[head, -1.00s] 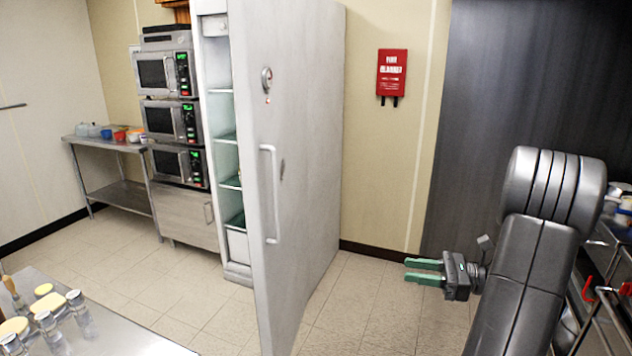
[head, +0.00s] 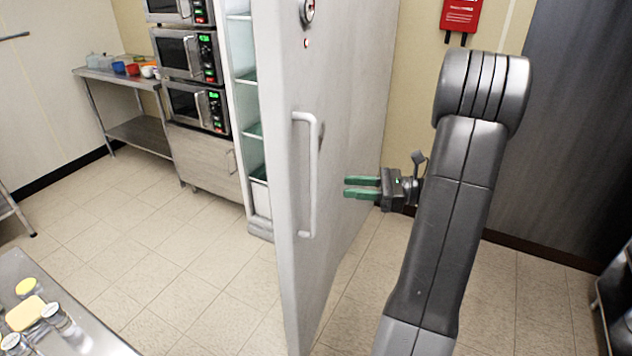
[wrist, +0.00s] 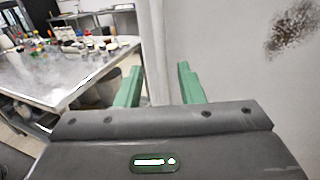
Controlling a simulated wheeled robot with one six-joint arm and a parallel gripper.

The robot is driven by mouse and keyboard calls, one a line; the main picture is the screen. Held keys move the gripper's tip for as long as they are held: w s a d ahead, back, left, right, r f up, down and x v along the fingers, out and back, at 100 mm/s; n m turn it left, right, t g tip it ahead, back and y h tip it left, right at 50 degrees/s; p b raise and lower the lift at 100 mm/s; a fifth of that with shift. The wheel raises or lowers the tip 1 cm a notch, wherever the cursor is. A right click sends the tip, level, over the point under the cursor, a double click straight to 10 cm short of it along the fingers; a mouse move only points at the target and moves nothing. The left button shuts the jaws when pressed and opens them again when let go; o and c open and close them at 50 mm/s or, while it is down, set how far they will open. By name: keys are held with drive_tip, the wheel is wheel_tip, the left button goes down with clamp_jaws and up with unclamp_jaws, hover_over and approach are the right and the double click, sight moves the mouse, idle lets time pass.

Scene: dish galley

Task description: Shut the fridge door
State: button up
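The fridge door (head: 348,120) is a tall light-grey panel standing open, with a vertical white handle (head: 313,175) on its face. Behind its left edge, part of the fridge interior (head: 246,95) with shelves shows. My gripper (head: 346,188) is to the right of the handle in the head view, its green fingers pointing left across the door's face. A pale surface, likely the door, fills the right of that view. I cannot tell whether the fingers touch the door.
A steel table (head: 75,315) with jars stands at the lower left; a cluttered steel table (wrist: 80,80) shows in the wrist view. Stacked microwaves (head: 192,58) and a side table (head: 128,82) stand left of the fridge. Tiled floor (head: 190,245) between them is clear.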

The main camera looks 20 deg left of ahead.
drive_tip(key=p+x, duration=0.1)
drive_tip(key=x, duration=0.9)
drive_tip(key=shift+p, duration=0.35)
drive_tip(key=shift+c, duration=0.4)
clamp_jaws()
